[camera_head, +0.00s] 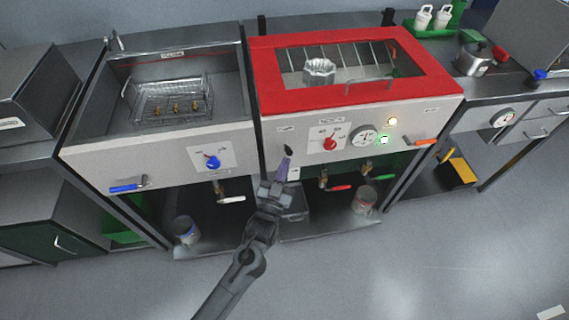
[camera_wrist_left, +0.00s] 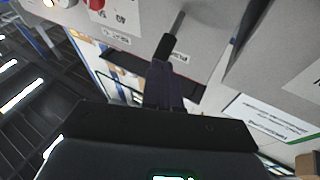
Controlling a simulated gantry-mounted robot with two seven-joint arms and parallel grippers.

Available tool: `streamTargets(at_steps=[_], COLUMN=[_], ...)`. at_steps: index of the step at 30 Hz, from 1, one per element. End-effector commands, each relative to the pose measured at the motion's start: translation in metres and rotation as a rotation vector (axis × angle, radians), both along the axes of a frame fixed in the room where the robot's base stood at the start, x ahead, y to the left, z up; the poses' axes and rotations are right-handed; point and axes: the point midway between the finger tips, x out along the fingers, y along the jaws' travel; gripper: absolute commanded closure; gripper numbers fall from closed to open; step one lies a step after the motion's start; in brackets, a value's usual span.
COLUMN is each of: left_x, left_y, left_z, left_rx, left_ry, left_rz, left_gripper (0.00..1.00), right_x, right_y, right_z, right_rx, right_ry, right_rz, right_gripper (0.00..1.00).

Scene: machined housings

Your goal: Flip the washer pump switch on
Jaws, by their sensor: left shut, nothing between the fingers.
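The washer is the red-framed cabinet (camera_head: 262,75) with a pale front panel, in the middle of the head view. My left gripper (camera_head: 288,151) is shut and empty, with its dark fingertips at the left part of that panel. In the left wrist view, a thin silver lever (camera_wrist_left: 179,22), which looks like the pump switch, stands out from the panel just beyond my gripper's black tips (camera_wrist_left: 166,48). The tips overlap the lever's end; I cannot tell whether they touch. In the head view the lever is not distinguishable behind the fingers. My right gripper is not in view.
A red knob (camera_head: 330,144), a gauge (camera_head: 363,135) and two lit lamps sit right of my gripper. An orange-handled lever (camera_head: 425,142) is farther right. A sink unit with a blue knob (camera_head: 212,162) stands left. The floor in front is clear.

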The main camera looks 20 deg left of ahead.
Motion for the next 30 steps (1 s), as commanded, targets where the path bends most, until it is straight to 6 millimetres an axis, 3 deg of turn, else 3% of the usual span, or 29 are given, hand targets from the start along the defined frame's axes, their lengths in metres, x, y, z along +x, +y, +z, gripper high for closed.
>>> streamTargets(at_steps=[5, 18, 30], left_x=[-0.018, -0.094, -0.127], left_y=[-0.004, -0.010, -0.008], left_z=[-0.007, -0.031, -0.044], left_rx=[0.000, 0.000, 0.011], left_ry=[0.005, 0.003, 0.032], left_rz=[-0.005, -0.007, -0.008], left_gripper=[1.00, 1.00, 1.00], right_x=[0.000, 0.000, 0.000], right_y=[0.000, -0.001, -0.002], right_z=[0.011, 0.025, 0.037], right_rx=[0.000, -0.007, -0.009], right_ry=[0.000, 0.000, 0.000], right_rz=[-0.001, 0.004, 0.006], right_gripper=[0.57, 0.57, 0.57])
